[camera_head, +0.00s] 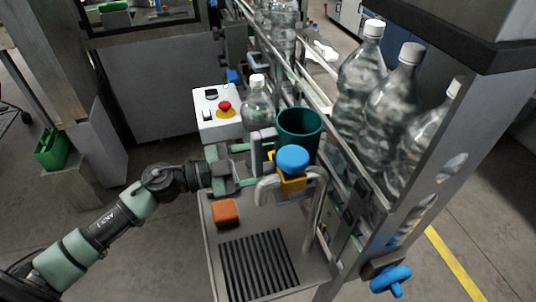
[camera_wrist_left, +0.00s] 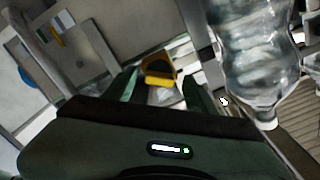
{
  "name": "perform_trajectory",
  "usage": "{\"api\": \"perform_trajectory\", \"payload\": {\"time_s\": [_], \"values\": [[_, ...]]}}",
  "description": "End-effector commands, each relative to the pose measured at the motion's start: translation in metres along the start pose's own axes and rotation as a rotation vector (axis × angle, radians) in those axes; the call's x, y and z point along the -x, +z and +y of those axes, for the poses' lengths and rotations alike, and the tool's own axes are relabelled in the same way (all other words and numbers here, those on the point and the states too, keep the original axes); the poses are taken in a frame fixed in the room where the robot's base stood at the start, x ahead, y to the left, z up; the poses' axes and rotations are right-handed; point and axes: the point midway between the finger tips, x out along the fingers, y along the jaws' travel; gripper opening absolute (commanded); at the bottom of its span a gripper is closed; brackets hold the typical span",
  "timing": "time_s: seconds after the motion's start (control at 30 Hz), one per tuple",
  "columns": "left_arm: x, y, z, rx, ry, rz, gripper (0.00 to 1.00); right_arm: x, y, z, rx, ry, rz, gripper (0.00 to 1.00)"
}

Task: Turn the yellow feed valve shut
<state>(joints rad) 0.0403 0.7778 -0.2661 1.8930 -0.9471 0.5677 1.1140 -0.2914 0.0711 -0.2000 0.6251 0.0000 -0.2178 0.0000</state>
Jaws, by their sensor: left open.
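The yellow valve part (camera_head: 291,184) sits on the pipework above the tray, just under a round blue knob (camera_head: 292,159). In the left wrist view a yellow piece (camera_wrist_left: 158,70) with a dark middle lies beyond and between my fingertips. My left gripper (camera_head: 258,166) comes in from the left, level with the valve and just left of it. Its green fingers are apart and empty in the left wrist view (camera_wrist_left: 162,84). I cannot tell whether either finger touches the valve. My right gripper is not in view.
A bent metal pipe (camera_head: 318,215) stands close by the valve. A teal cup (camera_head: 300,125) is behind it. A white box with a red button (camera_head: 225,107) and several clear bottles (camera_head: 362,68) are near. An orange block (camera_head: 226,212) lies on the grated tray (camera_head: 215,248). A blue handle (camera_head: 391,280) is lower right.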

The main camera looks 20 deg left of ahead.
Motion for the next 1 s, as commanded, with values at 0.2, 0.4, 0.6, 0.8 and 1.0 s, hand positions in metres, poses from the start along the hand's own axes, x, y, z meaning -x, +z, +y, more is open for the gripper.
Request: {"api": "perform_trajectory", "payload": {"time_s": [0.2,0.4,0.6,0.8,1.0], "values": [[-0.007,0.000,0.000,-0.002,0.001,0.000,0.56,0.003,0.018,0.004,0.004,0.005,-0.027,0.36],[-0.007,0.000,0.001,-0.002,0.001,0.000,0.42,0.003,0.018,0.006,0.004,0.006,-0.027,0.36],[-0.007,0.000,0.001,-0.002,0.002,0.001,0.00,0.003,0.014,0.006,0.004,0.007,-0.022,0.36],[-0.007,0.000,0.001,-0.016,0.002,0.001,0.00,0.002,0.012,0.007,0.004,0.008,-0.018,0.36],[-0.007,0.001,0.001,-0.090,0.003,0.001,0.00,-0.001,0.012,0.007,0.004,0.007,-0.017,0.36]]}}
